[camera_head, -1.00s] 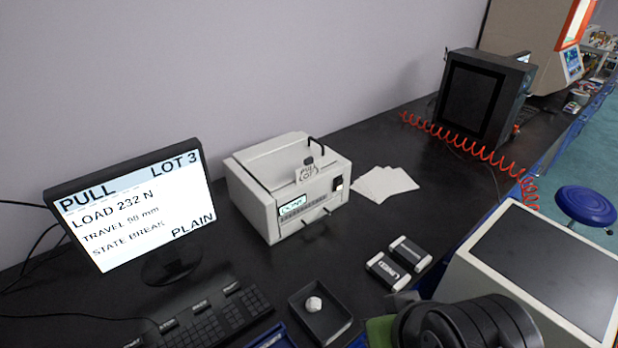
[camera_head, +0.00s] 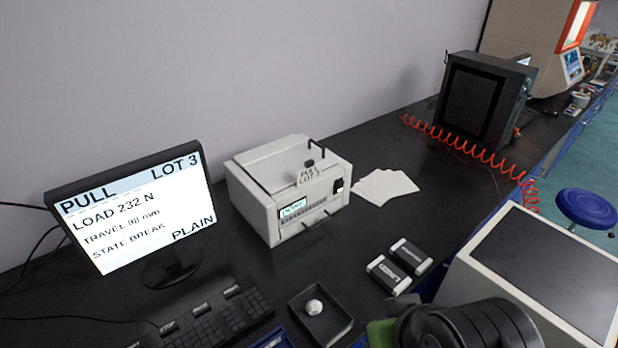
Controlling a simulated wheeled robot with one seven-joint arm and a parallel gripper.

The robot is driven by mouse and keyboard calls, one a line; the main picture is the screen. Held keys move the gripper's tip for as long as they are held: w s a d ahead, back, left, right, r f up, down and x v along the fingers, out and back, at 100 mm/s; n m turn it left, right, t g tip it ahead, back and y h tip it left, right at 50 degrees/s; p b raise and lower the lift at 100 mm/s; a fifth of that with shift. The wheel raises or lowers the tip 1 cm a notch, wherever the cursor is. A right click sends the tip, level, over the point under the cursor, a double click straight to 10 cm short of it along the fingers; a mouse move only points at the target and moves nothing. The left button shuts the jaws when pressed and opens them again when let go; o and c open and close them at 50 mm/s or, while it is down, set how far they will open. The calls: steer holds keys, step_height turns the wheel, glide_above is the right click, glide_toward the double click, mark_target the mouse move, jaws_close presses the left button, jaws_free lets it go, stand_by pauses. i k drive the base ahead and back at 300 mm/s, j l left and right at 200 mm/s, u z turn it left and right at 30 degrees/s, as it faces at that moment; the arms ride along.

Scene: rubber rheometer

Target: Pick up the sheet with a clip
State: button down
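Several plain white sheets (camera_head: 386,185) lie overlapping on the black bench, right of the white bench machine. I can make out no clip on them. A small card lettered "PULL LOT" (camera_head: 311,175) stands at the machine's top front edge. A small dark piece (camera_head: 309,162) shows just above it; I cannot tell whether it is a clip. My gripper is not in view; only a black part of my arm shows at the bottom edge, right of centre.
The white machine (camera_head: 256,205) stands mid-bench beside a monitor (camera_head: 135,215). In front are a keyboard (camera_head: 215,318), a black tray (camera_head: 337,322) with a white lump (camera_head: 313,307), and two grey-black blocks (camera_head: 388,275) (camera_head: 411,256). A red coiled cable (camera_head: 470,147) crosses the back. Bench around the sheets is clear.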

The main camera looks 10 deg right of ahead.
mark_target(312, 171)
steer(key=l+u, duration=0.25)
steer(key=u, duration=0.2)
steer(key=l+u, duration=0.3)
steer(key=u, duration=0.2)
steer(key=l+u, duration=0.3)
steer(key=u, duration=0.15)
steer(key=l+u, duration=0.25)
steer(key=u, duration=0.25)
steer(key=k, duration=0.05)
